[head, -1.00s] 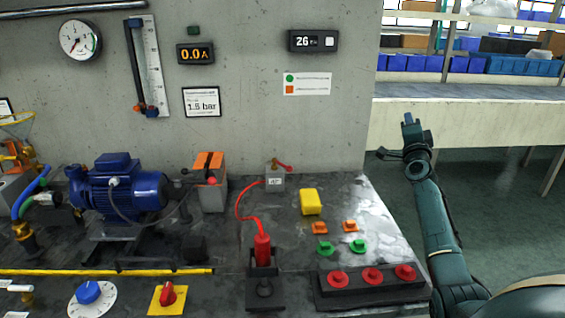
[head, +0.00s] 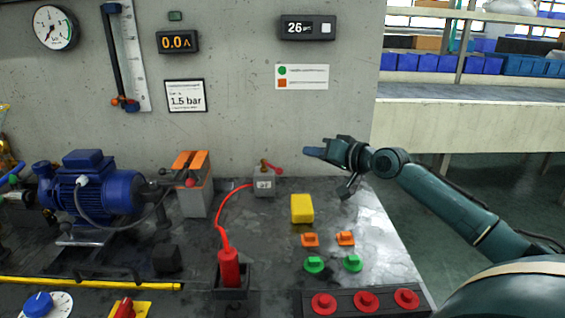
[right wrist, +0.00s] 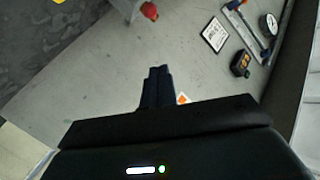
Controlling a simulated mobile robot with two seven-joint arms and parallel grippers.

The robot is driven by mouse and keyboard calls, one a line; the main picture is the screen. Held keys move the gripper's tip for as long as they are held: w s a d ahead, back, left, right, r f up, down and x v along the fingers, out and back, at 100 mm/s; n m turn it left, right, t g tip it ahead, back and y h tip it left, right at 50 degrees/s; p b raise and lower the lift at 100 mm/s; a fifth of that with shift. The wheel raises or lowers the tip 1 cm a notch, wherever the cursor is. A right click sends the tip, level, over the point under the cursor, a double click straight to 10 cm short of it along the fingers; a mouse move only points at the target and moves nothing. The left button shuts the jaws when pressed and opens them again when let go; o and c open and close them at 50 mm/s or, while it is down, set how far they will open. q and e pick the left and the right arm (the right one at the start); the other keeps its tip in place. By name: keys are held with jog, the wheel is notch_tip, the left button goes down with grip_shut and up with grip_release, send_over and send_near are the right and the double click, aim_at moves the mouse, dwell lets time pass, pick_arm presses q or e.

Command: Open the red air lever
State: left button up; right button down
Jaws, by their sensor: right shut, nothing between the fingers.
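The red air lever (head: 274,169) sits on top of a small grey box (head: 264,183) at the back of the bench, close to the wall. Its red handle points to the right, slanting slightly down. A red hose runs from the box to a red tool in a black holder. My right gripper (head: 312,153) is shut and empty, to the right of the lever and a little above it, apart from it. In the right wrist view the shut fingers (right wrist: 158,84) show against the wall, with a red handle end (right wrist: 150,11) at the top edge. My left gripper is not in view.
A yellow block (head: 302,208) stands in front of the lever, with orange and green knobs nearer. An orange-topped grey box (head: 192,184) and blue pump (head: 95,191) stand left. Wall signs and displays hang above. The bench's right edge is near my arm.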

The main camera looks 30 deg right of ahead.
send_over(271, 166)
jog(key=s+d, duration=0.3)
jog(key=d, duration=0.1)
jog(key=f, duration=0.1)
pick_arm(q)
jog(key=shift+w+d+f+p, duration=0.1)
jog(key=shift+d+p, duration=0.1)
jog(key=shift+p, duration=0.1)
pick_arm(e)
jog(key=f, duration=0.1)
jog(key=a+f, duration=0.2)
jog(key=f, duration=0.1)
jog(key=shift+w, duration=0.1)
